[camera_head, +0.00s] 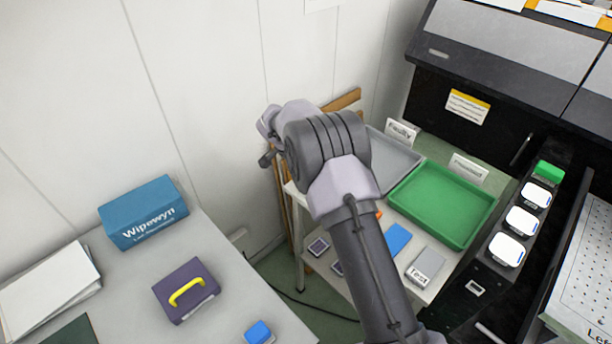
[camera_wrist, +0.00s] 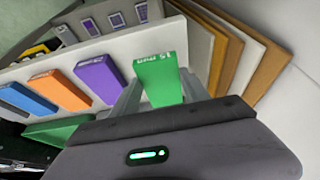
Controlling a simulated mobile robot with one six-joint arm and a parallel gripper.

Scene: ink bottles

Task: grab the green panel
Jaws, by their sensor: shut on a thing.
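The green panel (camera_wrist: 160,78) is a flat, bright green block with small white lettering on its far end, seen in the wrist view. My gripper (camera_wrist: 163,92) is shut on it, with one grey finger on each side. The panel lines up with a row of a purple panel (camera_wrist: 97,76), an orange panel (camera_wrist: 60,90) and a blue panel (camera_wrist: 26,98) to its left. I cannot tell whether it still touches its support. In the head view, my wrist hides the fingertips and the green panel is not visible.
Boards (camera_wrist: 235,45) lean close on the right in the wrist view. In the head view, a green tray (camera_head: 440,205) and a grey tray (camera_head: 395,160) stand right of my arm. A Wipewyn box (camera_head: 143,212) and a purple case (camera_head: 186,290) sit on the left table.

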